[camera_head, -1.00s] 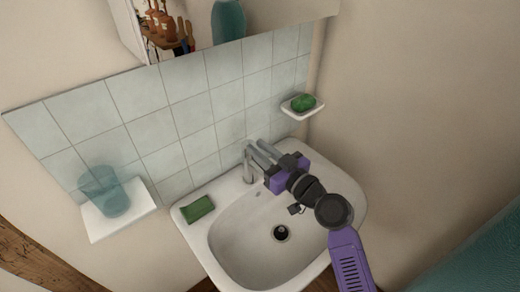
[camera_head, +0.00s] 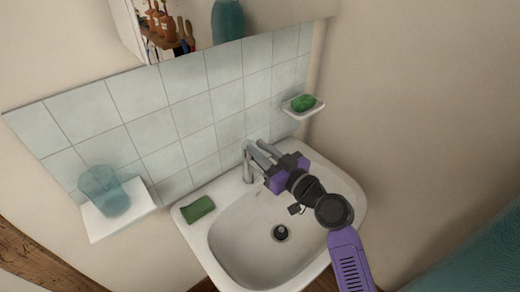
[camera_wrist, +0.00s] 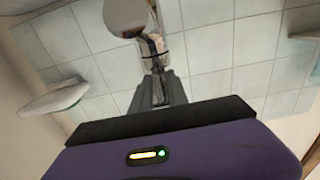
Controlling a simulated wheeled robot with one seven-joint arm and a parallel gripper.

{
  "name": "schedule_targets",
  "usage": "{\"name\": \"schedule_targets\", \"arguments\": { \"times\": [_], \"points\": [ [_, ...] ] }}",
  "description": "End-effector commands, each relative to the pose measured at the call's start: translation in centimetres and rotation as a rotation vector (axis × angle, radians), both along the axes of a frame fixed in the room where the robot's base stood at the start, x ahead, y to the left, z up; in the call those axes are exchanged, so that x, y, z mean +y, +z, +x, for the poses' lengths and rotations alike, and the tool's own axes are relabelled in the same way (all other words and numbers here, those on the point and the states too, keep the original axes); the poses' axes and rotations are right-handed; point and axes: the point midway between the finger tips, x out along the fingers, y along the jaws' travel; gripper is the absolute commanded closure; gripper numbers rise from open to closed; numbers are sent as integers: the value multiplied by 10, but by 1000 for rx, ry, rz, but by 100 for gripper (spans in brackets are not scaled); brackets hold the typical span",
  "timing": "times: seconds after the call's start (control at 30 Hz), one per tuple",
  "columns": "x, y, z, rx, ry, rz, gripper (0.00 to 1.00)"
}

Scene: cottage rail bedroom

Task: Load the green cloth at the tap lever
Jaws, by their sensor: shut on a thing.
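The green cloth (camera_head: 198,209) lies folded on the left rim of the white washbasin (camera_head: 235,262), apart from my gripper. The grey metal tap (camera_head: 247,160) stands at the back of the basin against the tiles. My gripper (camera_head: 254,149) reaches in from the right, its fingers at the top of the tap and shut on the tap lever. In the wrist view the fingers (camera_wrist: 158,88) close at the tap (camera_wrist: 150,50), whose round shiny part fills the upper middle. The exact hold on the lever is partly hidden by the fingers.
A glass tumbler (camera_head: 106,188) stands on a white shelf (camera_head: 122,216) at the left. A soap dish (camera_head: 290,107) with green soap (camera_head: 303,102) is on the wall at the right. A mirror cabinet hangs above. The basin bowl is empty, with a dark drain (camera_head: 281,233).

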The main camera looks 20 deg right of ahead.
Motion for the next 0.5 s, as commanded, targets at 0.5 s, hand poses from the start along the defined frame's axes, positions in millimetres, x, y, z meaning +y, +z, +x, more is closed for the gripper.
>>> {"name": "schedule_targets", "arguments": {
  "times": [0.5],
  "points": [
    [1, 4, 1, 72, 1, -22, 100]
  ]
}}
